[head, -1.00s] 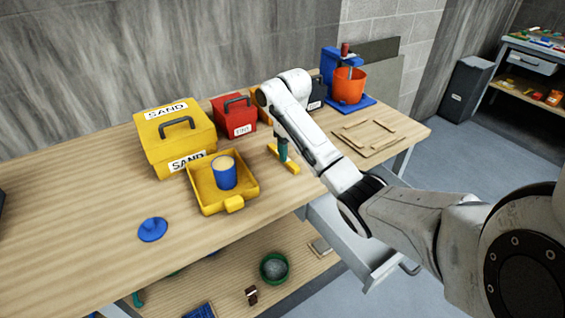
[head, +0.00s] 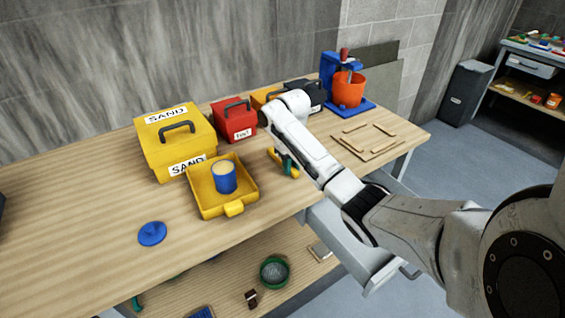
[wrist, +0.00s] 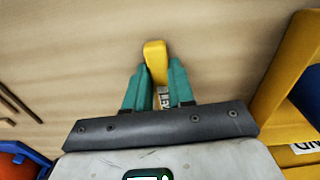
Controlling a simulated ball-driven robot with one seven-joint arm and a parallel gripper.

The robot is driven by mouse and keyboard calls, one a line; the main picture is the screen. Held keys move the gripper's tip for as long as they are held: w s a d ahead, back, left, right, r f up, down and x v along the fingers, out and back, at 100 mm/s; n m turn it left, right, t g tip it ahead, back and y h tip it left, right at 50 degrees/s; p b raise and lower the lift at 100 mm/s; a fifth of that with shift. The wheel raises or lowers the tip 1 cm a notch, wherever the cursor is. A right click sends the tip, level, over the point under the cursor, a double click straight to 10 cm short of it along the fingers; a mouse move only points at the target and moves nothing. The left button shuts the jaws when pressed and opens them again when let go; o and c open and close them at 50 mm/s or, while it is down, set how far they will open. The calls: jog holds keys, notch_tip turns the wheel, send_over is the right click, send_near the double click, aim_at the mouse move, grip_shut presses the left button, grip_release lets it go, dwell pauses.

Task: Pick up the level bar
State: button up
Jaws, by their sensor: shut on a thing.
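The level bar is a yellow bar with a partly readable label, "LEV". In the head view it lies near the front edge of the workbench, and its near end (head: 295,174) shows beside the fingers. In the wrist view its yellow end (wrist: 155,55) sticks out beyond the teal fingertips. My gripper (wrist: 157,78) is shut on the bar, one finger on each side. In the head view my gripper (head: 287,164) is low at the bench top, partly hidden by my arm. I cannot tell whether the bar is clear of the bench.
Left of the bar stands a yellow tray (head: 205,206) holding a blue cup (head: 225,180). Behind are a yellow sand box (head: 160,150) and a red box (head: 230,128). A wooden board with strips (head: 368,146) and an orange bucket (head: 348,92) are to the right.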

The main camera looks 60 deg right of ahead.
grip_shut()
jog(key=shift+r, duration=0.15)
